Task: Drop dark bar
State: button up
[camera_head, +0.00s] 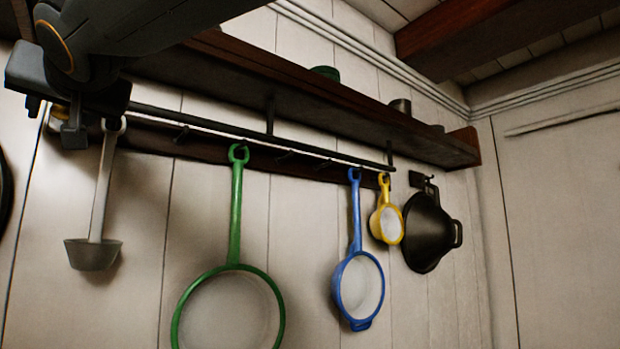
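A long dark bar (215,126) runs below the shelf, sloping down to the right across the picture. Two short dark uprights seem to join it to the shelf. Its left end is hidden behind my gripper (58,122), which is at the upper left, close to the top of a grey ladle (97,200). A small yellowish spot shows by the fingers. The fingers are dark and partly overlapped, so I cannot tell whether they are open or shut, or whether they touch the bar or the ladle.
A green pan (236,215), a blue pan (356,225), a small yellow pan (375,222) and a black pan (411,235) hang along the wall. A dark wooden shelf (330,98) with small pots juts out above. The right wall (560,230) is bare.

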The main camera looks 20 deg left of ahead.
jog(key=shift+b+v, duration=1.6)
jog(key=shift+v, duration=2.3)
